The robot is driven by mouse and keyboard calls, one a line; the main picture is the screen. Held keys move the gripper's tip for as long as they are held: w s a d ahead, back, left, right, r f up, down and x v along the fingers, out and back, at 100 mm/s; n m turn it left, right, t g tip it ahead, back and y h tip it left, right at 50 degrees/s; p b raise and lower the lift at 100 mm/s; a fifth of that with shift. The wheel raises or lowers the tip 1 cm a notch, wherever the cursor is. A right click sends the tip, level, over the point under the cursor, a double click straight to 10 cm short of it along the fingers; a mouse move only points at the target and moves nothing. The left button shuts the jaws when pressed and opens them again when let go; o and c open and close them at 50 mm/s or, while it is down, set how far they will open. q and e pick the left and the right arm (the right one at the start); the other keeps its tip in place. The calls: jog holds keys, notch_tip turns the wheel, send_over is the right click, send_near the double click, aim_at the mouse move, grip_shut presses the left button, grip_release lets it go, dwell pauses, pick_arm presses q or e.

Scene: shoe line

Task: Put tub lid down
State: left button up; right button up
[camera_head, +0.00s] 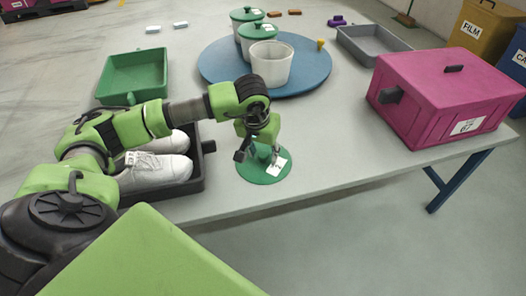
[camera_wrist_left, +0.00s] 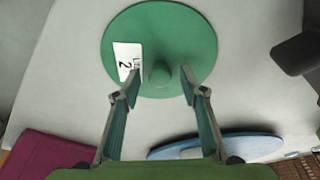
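The tub lid (camera_head: 262,177) is a round green disc with a white label reading 2. It appears to lie flat on the table near the front edge, right of the shoe tray. In the left wrist view the lid (camera_wrist_left: 190,30) has a central knob (camera_wrist_left: 160,76). My left gripper (camera_head: 258,155) is just above the lid, pointing down. In the wrist view the left gripper (camera_wrist_left: 157,90) is open, with its fingers apart on either side of the knob and clear of it. An open white tub (camera_head: 271,66) stands on the blue round board (camera_head: 215,62). My right gripper is not in view.
Two green-lidded tubs (camera_head: 256,32) stand behind the open tub. A black tray (camera_head: 196,187) with white shoes (camera_head: 155,172) is left of the lid. A green bin (camera_head: 135,75), a grey tray (camera_head: 371,45) and a pink box (camera_head: 445,95) flank the board. Table right of the lid is clear.

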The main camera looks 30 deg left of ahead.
aim_at(259, 169)
pick_arm(q)
jog(key=shift+r, duration=0.1)
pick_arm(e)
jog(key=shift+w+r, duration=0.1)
